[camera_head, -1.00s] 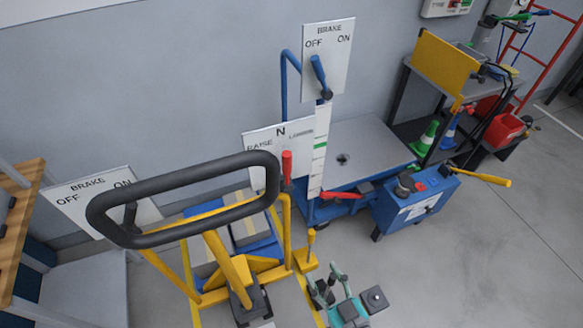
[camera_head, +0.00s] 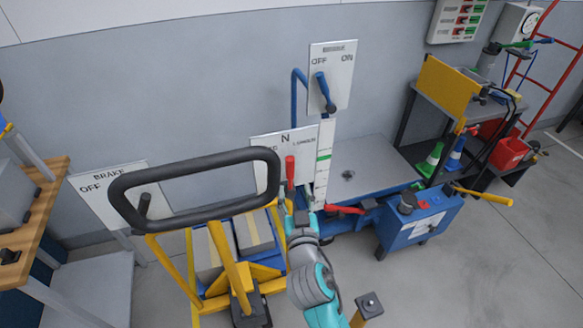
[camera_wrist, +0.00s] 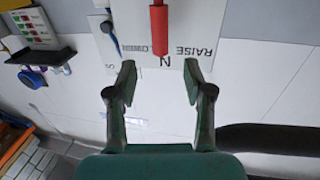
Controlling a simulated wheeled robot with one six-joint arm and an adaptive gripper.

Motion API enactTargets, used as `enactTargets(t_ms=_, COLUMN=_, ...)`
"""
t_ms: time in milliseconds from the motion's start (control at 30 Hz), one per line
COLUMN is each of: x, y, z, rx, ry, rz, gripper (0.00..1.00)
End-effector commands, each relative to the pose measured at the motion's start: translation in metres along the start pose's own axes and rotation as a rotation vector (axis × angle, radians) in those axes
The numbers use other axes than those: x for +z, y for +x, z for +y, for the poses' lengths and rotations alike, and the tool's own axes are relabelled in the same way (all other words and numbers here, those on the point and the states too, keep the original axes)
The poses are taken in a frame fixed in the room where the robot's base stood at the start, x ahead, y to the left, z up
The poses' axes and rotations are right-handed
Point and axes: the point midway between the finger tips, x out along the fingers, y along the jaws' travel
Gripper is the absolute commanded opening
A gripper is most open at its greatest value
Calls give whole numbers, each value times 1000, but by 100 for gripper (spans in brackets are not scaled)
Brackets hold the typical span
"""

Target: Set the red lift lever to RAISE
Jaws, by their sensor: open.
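The red lift lever (camera_head: 290,170) stands about upright, just below the N on its white sign (camera_head: 268,144). LOWER shows to the right of the N; RAISE is mostly hidden by a black loop handle in the head view. In the wrist view the lever (camera_wrist: 158,25) comes down from the top edge, with N and RAISE on the sign (camera_wrist: 182,35) behind it. My gripper (camera_wrist: 160,72) is open, its two fingers either side of the lever's line. I cannot tell whether the lever's end is between the fingertips. In the head view my gripper (camera_head: 297,208) is just below the lever.
The black loop handle (camera_head: 195,218) of a yellow cart is close to the left of my gripper.

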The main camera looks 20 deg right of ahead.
Motion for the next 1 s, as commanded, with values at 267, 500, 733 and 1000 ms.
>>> enactTargets(t_ms=267, x=-1, y=37, z=1, rx=2, ry=1, rz=2, gripper=52)
enactTargets(t_ms=500, x=0, y=78, z=1, rx=1, ry=1, rz=1, gripper=52)
enactTargets(t_ms=733, x=0, y=101, z=0, rx=-1, ry=-1, rz=1, gripper=52)
enactTargets(t_ms=1000, x=1, y=105, z=0, rx=-1, ry=0, rz=-1, gripper=52)
